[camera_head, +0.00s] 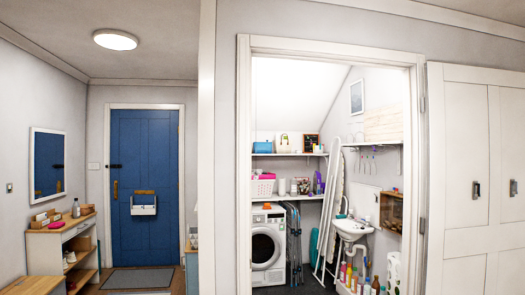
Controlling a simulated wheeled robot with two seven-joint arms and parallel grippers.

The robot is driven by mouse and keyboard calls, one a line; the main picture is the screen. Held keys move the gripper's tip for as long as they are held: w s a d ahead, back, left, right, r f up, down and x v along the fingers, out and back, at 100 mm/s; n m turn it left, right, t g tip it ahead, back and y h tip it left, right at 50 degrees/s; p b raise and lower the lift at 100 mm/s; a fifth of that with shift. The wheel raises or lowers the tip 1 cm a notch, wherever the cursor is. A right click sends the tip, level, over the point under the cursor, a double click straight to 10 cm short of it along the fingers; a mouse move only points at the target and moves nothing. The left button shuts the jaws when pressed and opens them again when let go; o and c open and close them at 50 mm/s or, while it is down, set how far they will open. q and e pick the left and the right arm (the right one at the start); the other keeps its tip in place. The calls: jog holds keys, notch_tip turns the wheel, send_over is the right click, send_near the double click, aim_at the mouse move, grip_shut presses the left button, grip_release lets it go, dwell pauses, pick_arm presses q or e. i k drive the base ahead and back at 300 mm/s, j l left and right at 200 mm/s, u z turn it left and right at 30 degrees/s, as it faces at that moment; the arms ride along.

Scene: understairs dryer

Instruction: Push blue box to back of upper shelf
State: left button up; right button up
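A small blue box (262,147) sits at the left end of the upper shelf (290,155) in the understairs closet, seen through the open doorway in the head view. It is far off and small. A light basket or bag (285,145) and a dark framed board (311,142) stand to its right on the same shelf. How much room lies behind the box cannot be told from here. Neither of my grippers shows in the view.
The closet doorway has a white frame (244,200). Inside are a lower shelf (287,198) with a basket, a dryer (267,249), an ironing board (331,205), a sink (351,229) and several bottles on the floor. A blue door (145,235) and sideboard (60,240) are left.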

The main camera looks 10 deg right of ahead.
aim_at(258, 149)
jog(key=i+l+z, duration=0.25)
jog(key=i+z, duration=0.2)
jog(key=i, duration=0.6)
jog(key=i+j+z, duration=0.15)
jog(key=i+z, duration=0.35)
jog(key=i, duration=0.6)
jog(key=i+u, duration=0.1)
jog(key=i, duration=0.4)
jog(key=i+l+u, duration=0.1)
jog(key=i, duration=0.35)
jog(key=i+l, duration=0.15)
jog(key=i, duration=0.35)
jog(key=i+l+u, duration=0.15)
jog(key=i, duration=0.3)
jog(key=i+l+u, duration=0.1)
jog(key=i, duration=0.4)
jog(key=i+j+u, duration=0.1)
jog(key=i, duration=0.6)
jog(key=i+j+u, duration=0.1)
jog(key=i+j, duration=0.2)
jog(key=i, duration=0.45)
jog(key=i+j+u, duration=0.1)
jog(key=i, duration=0.65)
